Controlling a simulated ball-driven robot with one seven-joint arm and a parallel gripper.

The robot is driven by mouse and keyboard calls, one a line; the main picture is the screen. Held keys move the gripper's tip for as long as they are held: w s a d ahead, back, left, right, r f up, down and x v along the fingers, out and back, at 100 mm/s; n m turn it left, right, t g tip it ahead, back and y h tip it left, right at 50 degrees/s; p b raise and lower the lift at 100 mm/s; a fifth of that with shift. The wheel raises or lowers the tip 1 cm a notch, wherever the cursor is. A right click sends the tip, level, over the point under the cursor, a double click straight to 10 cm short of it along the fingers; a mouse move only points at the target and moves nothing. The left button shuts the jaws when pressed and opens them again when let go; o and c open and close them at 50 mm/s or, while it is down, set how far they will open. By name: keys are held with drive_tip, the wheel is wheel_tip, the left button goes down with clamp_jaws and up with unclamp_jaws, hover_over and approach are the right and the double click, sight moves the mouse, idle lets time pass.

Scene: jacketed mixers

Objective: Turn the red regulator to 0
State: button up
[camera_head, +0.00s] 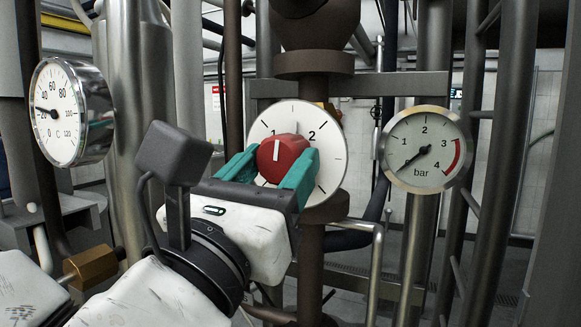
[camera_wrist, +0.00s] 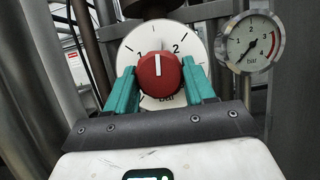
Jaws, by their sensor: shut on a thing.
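The red regulator (camera_head: 282,158) is a round knob with a white pointer line, in front of a white dial plate (camera_head: 332,160) marked 1 and 2. In the wrist view the regulator (camera_wrist: 160,78) has its pointer straight up, between the 1 and the 2. The 0 mark cannot be made out. My gripper (camera_head: 270,168) has one teal finger on each side of the knob and is shut on it. The fingers also flank the knob in the wrist view (camera_wrist: 160,90). The lower part of the dial is partly hidden by the knob and fingers.
A bar pressure gauge (camera_head: 428,140) stands right of the dial, its needle low near 0. A temperature gauge (camera_head: 62,112) is at the left. A dark vertical pipe (camera_head: 311,262) runs behind the dial. Metal pipes crowd both sides.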

drive_tip(key=shift+f+n, duration=0.1)
drive_tip(key=shift+n, duration=0.2)
